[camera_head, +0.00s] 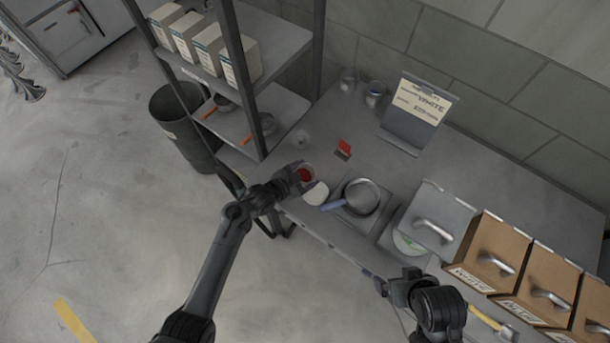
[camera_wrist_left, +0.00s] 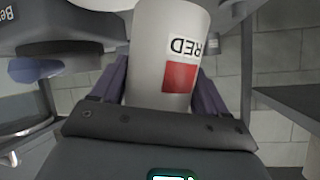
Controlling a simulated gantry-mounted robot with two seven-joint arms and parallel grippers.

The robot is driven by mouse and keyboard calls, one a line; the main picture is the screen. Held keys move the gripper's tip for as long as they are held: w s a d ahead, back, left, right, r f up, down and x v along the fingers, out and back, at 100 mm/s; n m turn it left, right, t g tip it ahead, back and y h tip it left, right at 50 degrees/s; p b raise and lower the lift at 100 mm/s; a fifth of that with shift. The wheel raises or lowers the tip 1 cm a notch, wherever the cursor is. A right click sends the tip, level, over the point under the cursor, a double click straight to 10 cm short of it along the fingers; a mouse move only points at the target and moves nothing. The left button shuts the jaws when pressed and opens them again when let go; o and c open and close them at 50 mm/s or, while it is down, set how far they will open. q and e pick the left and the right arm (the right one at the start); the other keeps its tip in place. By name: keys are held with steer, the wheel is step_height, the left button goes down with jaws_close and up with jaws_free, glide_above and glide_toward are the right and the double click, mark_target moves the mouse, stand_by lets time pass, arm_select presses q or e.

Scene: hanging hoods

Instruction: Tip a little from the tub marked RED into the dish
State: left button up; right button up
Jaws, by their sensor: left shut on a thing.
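My left gripper (camera_head: 302,180) is shut on a pale tub (camera_head: 307,173), whose red contents show through its open top. In the left wrist view the tub (camera_wrist_left: 170,45) stands between the two fingers, with a RED label and a red square facing the camera. I cannot tell whether it is tilted. A small white round thing (camera_head: 316,194), perhaps the dish, is close beside it at the bench edge. A grey round pan (camera_head: 361,196) with a blue handle sits to its right on a square base. My right gripper (camera_head: 381,286) is at the bench's front edge, its jaws unclear.
A sign reading WHITE (camera_head: 420,105) leans on a stand at the back, near two small jars (camera_head: 375,93). A red block (camera_head: 344,149) lies on the bench. Brown bins (camera_head: 497,255) with handles line the right. A shelf rack (camera_head: 240,80) rises at the left, beside a dark bin (camera_head: 183,125).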

arm_select(q)
steer(key=f+m+t+y+b, duration=0.1)
steer(key=f+m+y+b, duration=0.1)
steer(key=shift+m+y+b, duration=0.3)
steer(key=shift+b, duration=0.1)
steer(key=shift+r+m+y, duration=0.15)
steer(key=shift+m+y, duration=0.15)
steer(key=shift+y, duration=0.1)
steer(key=shift+m+t, duration=0.3)
steer(key=shift+f+m+t+y, duration=0.3)
steer(key=shift+m+y, duration=0.3)
steer(key=shift+y, duration=0.2)
steer(key=shift+d+f, duration=0.1)
steer(key=shift+m+y, duration=0.3)
steer(key=shift+p, duration=0.3)
